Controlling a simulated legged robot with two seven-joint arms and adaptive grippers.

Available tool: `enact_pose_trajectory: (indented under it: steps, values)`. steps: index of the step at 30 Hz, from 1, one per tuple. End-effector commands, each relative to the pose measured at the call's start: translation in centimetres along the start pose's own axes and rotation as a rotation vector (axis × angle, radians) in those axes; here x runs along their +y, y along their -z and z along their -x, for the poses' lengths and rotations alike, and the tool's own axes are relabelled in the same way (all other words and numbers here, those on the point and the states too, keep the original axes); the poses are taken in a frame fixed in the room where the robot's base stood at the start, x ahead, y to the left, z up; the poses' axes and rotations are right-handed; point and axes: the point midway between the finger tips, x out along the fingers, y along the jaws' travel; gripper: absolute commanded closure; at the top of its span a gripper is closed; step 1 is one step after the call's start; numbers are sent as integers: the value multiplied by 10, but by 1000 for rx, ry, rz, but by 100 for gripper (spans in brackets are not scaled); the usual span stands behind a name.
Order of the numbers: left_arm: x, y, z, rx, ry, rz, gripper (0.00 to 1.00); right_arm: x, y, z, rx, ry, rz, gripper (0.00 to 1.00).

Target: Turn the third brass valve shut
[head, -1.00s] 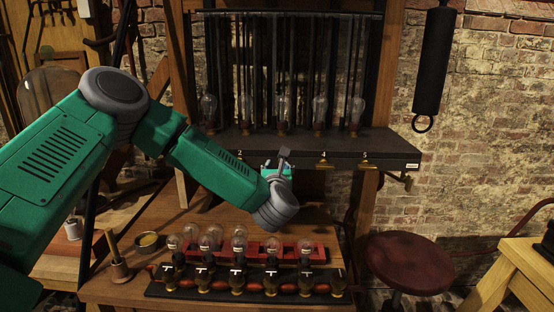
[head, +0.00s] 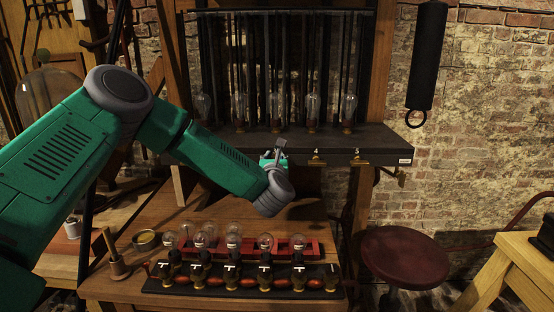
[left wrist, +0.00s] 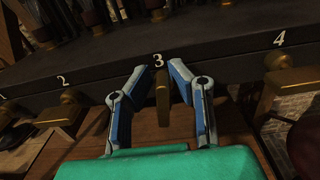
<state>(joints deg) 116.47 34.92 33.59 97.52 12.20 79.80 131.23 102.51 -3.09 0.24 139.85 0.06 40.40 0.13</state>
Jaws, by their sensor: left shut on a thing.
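The third brass valve (left wrist: 162,97) sits under the white number 3 on the front of the dark shelf, in the left wrist view. Its handle looks narrow and upright, while the second valve (left wrist: 62,115) and fourth valve (left wrist: 292,75) show broad, sideways handles. My left gripper (left wrist: 165,80) has its blue and grey fingers on either side of the third handle and is shut on it. In the head view my left gripper (head: 276,152) is at the shelf front and hides the third valve. My right gripper is not in view.
Below, a bench (head: 150,215) holds a red tray (head: 300,241) with bulbs and a black rack (head: 160,287) with several brass-based pieces. A red stool (head: 405,255) stands to the right.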

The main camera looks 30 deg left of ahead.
Motion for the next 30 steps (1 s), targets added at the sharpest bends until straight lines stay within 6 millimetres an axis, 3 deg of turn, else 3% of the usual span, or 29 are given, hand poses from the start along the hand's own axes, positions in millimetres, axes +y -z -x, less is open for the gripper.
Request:
enact_pose_trajectory:
  steps: [7, 8, 9, 20, 23, 30]
  values:
    - [-5, 4, 5, 13, 21, 1, 100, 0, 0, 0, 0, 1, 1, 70]
    - [-5, 4, 6, 13, 21, 1, 73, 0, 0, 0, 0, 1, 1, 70]
    - [-6, 4, 6, 13, 20, 0, 70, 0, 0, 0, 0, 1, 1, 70]
    - [-8, 4, 7, 10, 19, 0, 70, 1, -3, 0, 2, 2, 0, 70]
    - [-6, 4, 19, 12, 21, 2, 70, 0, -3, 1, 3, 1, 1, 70]
    - [-3, 4, 70, 12, 22, 4, 70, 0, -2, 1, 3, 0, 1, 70]
